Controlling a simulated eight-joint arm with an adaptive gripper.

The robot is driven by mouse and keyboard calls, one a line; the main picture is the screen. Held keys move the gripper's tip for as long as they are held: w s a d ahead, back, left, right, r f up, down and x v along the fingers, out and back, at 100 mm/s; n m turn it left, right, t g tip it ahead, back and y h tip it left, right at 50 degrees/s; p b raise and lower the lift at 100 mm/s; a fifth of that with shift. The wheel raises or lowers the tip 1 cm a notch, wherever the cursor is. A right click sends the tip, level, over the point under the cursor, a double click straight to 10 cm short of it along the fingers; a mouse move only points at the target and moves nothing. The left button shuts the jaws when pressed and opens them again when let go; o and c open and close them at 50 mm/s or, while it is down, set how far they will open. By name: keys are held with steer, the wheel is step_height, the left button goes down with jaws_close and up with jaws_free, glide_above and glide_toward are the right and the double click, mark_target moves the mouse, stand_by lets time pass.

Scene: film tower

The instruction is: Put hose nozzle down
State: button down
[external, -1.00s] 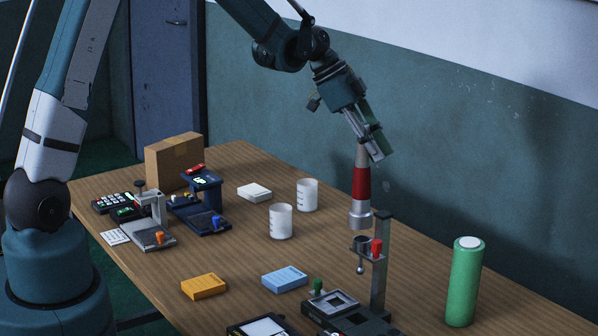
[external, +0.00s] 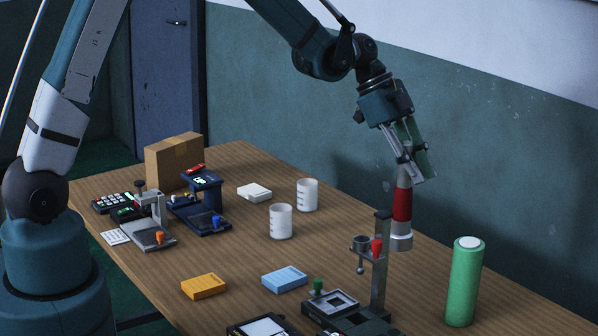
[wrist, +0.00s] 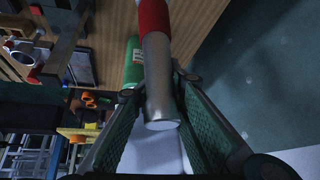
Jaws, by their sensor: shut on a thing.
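The hose nozzle (external: 402,205) has a red middle band and silver ends. It hangs nearly upright in the external view, behind and right of the upright stand, above the table's far side. My gripper (external: 411,160) is shut on its upper silver end. In the wrist view the nozzle (wrist: 157,75) lies between the two green-padded fingers of my gripper (wrist: 158,115), its red part pointing away. The lower end appears clear of the table (external: 235,270), though the exact height is hard to tell.
A stand (external: 380,262) with a red knob is close to the nozzle's left. A green cylinder (external: 464,282) stands to the right. Two white beakers (external: 281,221), a blue box (external: 284,279) and a yellow box (external: 204,287) are further left. Bare table lies between stand and cylinder.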

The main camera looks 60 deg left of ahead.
mark_target(410, 202)
step_height(410, 202, down, 6)
steer(key=shift+f, duration=0.15)
stand_by(0.6)
steer(key=shift+f, duration=1.95)
steer(key=c, duration=2.8)
jaws_free()
steer(key=shift+f, duration=0.1)
steer(key=o, duration=0.5)
steer(key=shift+r, duration=0.2)
